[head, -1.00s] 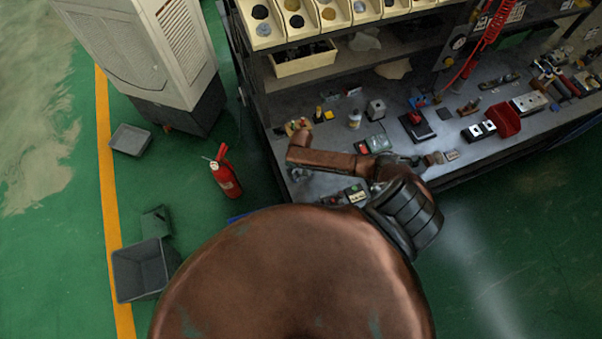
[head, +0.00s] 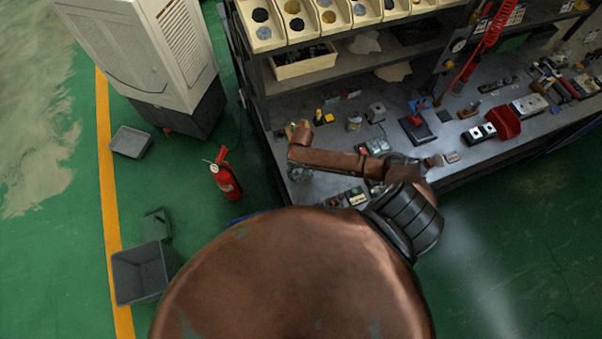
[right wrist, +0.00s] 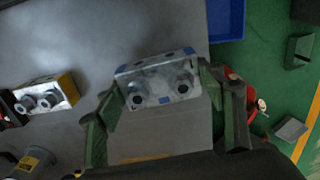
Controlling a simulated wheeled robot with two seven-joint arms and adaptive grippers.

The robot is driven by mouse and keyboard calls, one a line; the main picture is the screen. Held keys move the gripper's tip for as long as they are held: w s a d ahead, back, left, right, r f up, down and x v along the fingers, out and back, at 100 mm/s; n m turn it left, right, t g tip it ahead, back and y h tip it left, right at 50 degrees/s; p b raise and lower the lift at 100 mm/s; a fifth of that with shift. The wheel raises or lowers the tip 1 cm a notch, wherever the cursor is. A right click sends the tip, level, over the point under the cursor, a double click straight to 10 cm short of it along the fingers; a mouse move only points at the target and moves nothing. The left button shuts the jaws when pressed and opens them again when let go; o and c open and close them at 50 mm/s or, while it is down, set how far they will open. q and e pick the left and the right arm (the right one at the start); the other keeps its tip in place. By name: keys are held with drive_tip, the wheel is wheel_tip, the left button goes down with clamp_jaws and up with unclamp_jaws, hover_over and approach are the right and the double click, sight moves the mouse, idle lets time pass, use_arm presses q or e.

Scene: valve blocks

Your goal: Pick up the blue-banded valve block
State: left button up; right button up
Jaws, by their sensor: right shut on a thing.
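The blue-banded valve block (right wrist: 158,82) is a pale metal block with blue patches and two round dark-centred ports, in the middle of the right wrist view. My right gripper (right wrist: 163,98) has one green finger at each side of it and is shut on it. In the head view my right gripper (head: 298,172) is small at the bench's left end, below the bent brown wrist; the block cannot be made out there. I cannot tell how far the block is above the bench. My left gripper is not in view.
A yellow-banded block (right wrist: 46,96) sits left of the held block in the right wrist view. A blue bin (right wrist: 226,18) is beyond the bench edge. The grey bench (head: 290,101) carries several tools and fixtures under a shelf with cream bins (head: 302,62). A fire extinguisher (head: 227,182) stands on the floor.

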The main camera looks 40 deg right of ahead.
drive_tip(key=s+a+r+b, duration=0.1)
drive_tip(key=s+a+r, duration=0.5)
drive_tip(key=s+r, duration=0.3)
drive_tip(key=shift+s+a+b, duration=0.15)
drive_tip(key=shift+s+b, duration=0.2)
drive_tip(key=shift+s, duration=0.9)
